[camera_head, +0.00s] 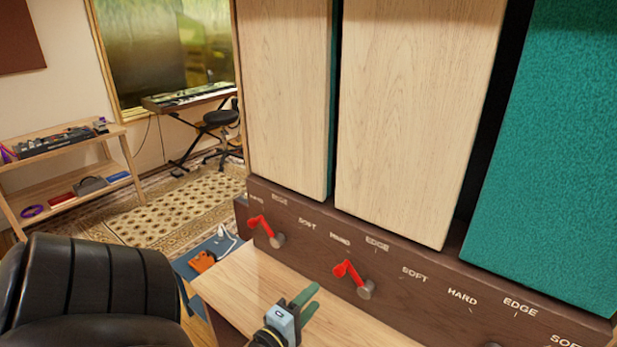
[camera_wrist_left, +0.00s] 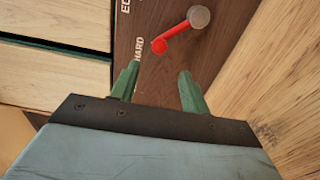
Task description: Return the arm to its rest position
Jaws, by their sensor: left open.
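My left gripper (camera_head: 303,300) shows at the bottom of the head view, above the light wooden desk top. Its green fingers also show in the left wrist view (camera_wrist_left: 158,88), apart, with nothing between them. A red lever with a grey knob (camera_wrist_left: 178,30) is on the dark panel beyond the fingertips in the wrist view. The gripper appears apart from it. In the head view, two red levers are on the dark brown panel, one at left (camera_head: 262,228) and one nearer the middle (camera_head: 350,275). My right gripper is not in view.
Tall wooden panels (camera_head: 420,110) and a teal panel (camera_head: 550,150) stand above the dark labelled panel (camera_head: 430,285). The wooden desk top (camera_head: 250,285) lies below it. A black chair (camera_head: 90,285) is at lower left. Patterned carpet (camera_head: 185,210) lies beyond.

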